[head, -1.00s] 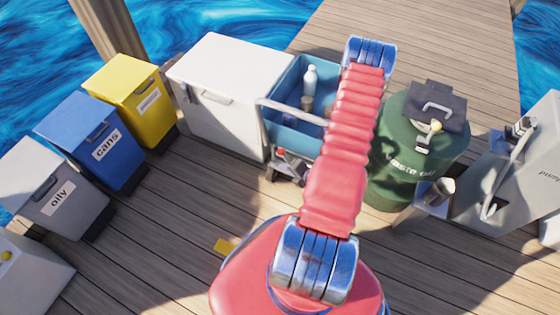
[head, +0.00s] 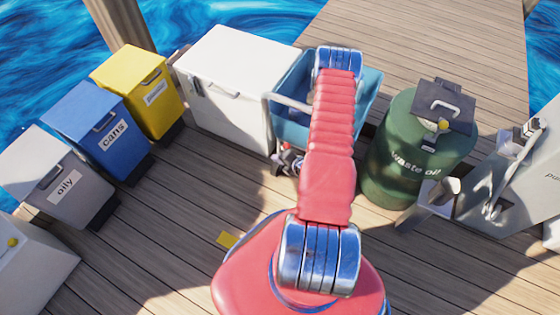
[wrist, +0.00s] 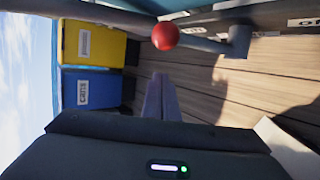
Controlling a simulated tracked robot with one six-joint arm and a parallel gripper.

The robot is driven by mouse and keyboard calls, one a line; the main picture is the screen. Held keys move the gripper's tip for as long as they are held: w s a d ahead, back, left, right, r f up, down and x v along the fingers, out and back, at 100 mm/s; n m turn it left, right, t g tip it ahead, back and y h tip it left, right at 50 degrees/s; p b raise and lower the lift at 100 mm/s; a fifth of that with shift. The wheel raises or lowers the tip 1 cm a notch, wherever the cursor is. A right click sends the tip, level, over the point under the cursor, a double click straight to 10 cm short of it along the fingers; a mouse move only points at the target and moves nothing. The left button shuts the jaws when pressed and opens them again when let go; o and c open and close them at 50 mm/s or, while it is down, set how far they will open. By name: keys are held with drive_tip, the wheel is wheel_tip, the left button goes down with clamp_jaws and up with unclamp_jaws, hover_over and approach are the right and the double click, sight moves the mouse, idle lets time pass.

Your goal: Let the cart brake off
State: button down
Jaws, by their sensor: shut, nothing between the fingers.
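The blue cart (head: 368,103) stands on the deck between the white chest and the green drum, partly behind my arm. In the wrist view a lever with a round red knob (wrist: 165,36) runs from a grey pivot (wrist: 238,42) under the cart's edge. A white label (wrist: 309,22) at the right edge is cut off, with only its first letters showing. My gripper (wrist: 160,80) is shut and empty, its fingertips just below the knob in the picture. I cannot tell whether they touch it. In the head view my arm hides the gripper.
Yellow (head: 137,92), blue (head: 95,133) and grey (head: 62,181) bins stand left. The white chest (head: 240,85) is close left of the cart, the green waste oil drum (head: 405,155) close right. A grey pump (head: 510,185) stands far right. Open planks lie in front.

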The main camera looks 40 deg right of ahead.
drive_tip(key=d, duration=0.1)
drive_tip(key=d+r, duration=0.1)
drive_tip(key=d, duration=0.1)
drive_tip(key=shift+s+d+r, duration=0.2)
drive_tip(key=shift+s+r, duration=0.05)
drive_tip(key=shift+s, duration=0.05)
drive_tip(key=s, duration=0.1)
drive_tip(key=s+d+r, duration=0.1)
drive_tip(key=shift+s, duration=0.35)
drive_tip(key=shift+w+f, duration=0.1)
idle(0.4)
drive_tip(key=shift+w+a+f, duration=0.25)
drive_tip(key=shift+w+f, duration=0.05)
drive_tip(key=shift+w, duration=0.3)
drive_tip(key=shift+a, duration=0.1)
